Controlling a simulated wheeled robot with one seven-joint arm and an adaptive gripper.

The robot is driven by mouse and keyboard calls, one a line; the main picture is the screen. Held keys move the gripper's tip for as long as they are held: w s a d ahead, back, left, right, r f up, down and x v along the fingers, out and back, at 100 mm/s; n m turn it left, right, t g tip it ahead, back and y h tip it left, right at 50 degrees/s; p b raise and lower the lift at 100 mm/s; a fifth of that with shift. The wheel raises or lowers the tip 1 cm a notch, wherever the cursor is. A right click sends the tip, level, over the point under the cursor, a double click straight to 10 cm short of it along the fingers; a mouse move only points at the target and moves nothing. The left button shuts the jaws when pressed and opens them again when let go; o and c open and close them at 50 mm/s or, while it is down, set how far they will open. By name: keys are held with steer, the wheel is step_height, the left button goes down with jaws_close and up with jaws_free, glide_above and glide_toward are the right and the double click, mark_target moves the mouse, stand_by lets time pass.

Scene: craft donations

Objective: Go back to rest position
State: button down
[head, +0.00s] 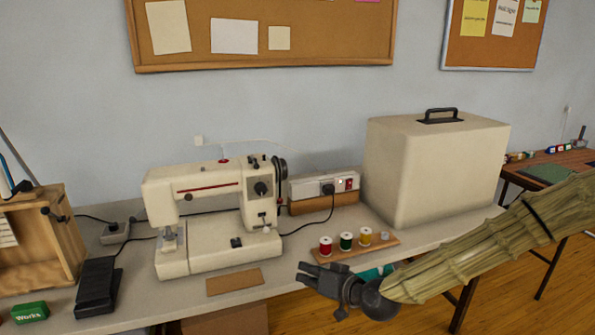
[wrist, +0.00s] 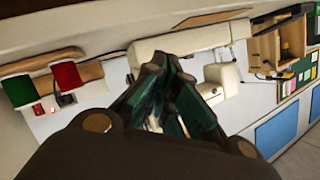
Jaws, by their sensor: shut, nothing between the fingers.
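My gripper (head: 325,281) is in front of the thread spools in the head view, at the table's front edge. Its fingers look closed and empty; they fill the middle of the wrist view (wrist: 165,95). My arm comes in from the right. A cream sewing machine (head: 215,215) stands on the table to the left of my gripper; it also shows behind the fingers in the wrist view (wrist: 215,82). A wooden strip (head: 365,247) with red, green and yellow spools lies just behind my gripper.
A large cream case (head: 435,165) stands right of a power strip (head: 318,187). A foot pedal (head: 97,287), a green box (head: 29,313) and a wooden cabinet (head: 40,240) are at left. A brown flat piece (head: 234,281) lies before the machine. Another table (head: 560,165) is at far right.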

steer(key=s+d+f+m+g+h+p, duration=0.1)
steer(key=s+d+f+g+h+p, duration=0.15)
steer(key=s+f, duration=0.8)
steer(key=s+d+f+m+g+h+p, duration=0.15)
steer(key=s+f+g, duration=0.25)
steer(key=s+f, duration=0.65)
steer(key=s+d+f+g+h+p, duration=0.1)
steer(key=s+d+f+g+h, duration=0.1)
steer(key=s+d, duration=0.5)
steer(key=s+d+f+g+h+p, duration=0.2)
steer(key=s+d, duration=0.6)
steer(key=s, duration=0.6)
steer(key=shift+d+f+h, duration=0.2)
steer(key=shift+f+h, duration=0.7)
steer(key=shift+h, duration=0.2)
steer(key=shift+s, duration=0.1)
